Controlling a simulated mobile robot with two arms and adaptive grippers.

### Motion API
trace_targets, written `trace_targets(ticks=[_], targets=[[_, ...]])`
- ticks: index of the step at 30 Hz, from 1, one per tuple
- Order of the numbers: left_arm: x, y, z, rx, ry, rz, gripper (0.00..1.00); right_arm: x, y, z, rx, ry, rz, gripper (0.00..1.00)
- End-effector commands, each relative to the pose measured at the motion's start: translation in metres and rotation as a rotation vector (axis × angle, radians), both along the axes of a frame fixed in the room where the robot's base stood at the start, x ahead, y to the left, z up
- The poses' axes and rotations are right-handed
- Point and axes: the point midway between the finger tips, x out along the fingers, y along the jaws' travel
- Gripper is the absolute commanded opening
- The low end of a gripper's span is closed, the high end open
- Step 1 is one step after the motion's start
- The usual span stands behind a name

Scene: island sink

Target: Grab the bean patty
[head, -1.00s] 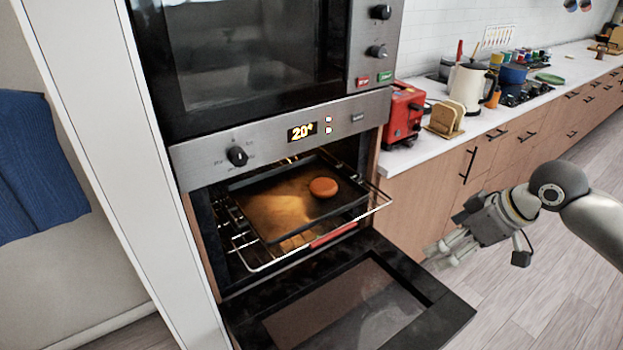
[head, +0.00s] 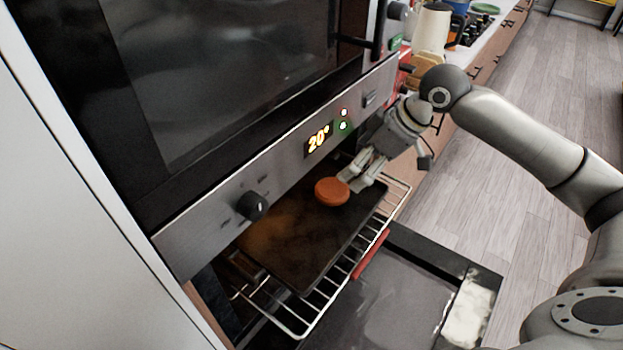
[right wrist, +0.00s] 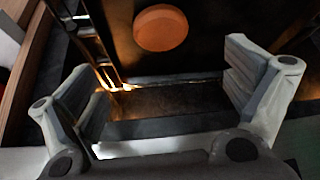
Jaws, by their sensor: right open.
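The bean patty (head: 332,191) is a round orange-brown disc lying on a dark baking tray (head: 300,250) on the pulled-out oven rack. My right gripper (head: 362,182) is just to the right of the patty, over the tray's edge. In the right wrist view, the patty (right wrist: 160,28) shows at the top, beyond the fingertips, and the right gripper (right wrist: 165,90) has its fingers spread wide with nothing between them. My left gripper is in neither view.
The oven control panel (head: 290,160) overhangs the back of the tray closely. The rack's wire edge (head: 330,310) juts out in front, above the lowered oven door (head: 400,300). A counter with a kettle (head: 431,28) stands at the upper right.

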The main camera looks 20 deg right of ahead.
Motion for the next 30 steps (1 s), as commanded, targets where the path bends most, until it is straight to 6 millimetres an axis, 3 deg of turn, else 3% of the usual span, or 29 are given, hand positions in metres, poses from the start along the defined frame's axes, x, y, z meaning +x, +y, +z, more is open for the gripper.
trace_targets(ticks=[3, 9, 14, 22, 30], targets=[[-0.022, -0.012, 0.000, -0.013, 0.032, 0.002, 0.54, 0.005, 0.006, -0.015, 0.002, 0.005, 0.002, 0.97], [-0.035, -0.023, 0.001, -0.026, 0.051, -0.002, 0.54, 0.016, 0.016, -0.041, 0.002, 0.004, 0.001, 0.97], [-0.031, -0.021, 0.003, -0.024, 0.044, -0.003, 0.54, 0.020, 0.019, -0.050, 0.002, 0.003, 0.001, 0.97], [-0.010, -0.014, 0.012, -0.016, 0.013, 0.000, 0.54, 0.031, 0.030, -0.085, 0.002, 0.003, 0.001, 0.97], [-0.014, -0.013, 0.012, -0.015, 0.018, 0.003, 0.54, 0.035, 0.033, -0.095, 0.000, 0.001, 0.001, 0.97]])
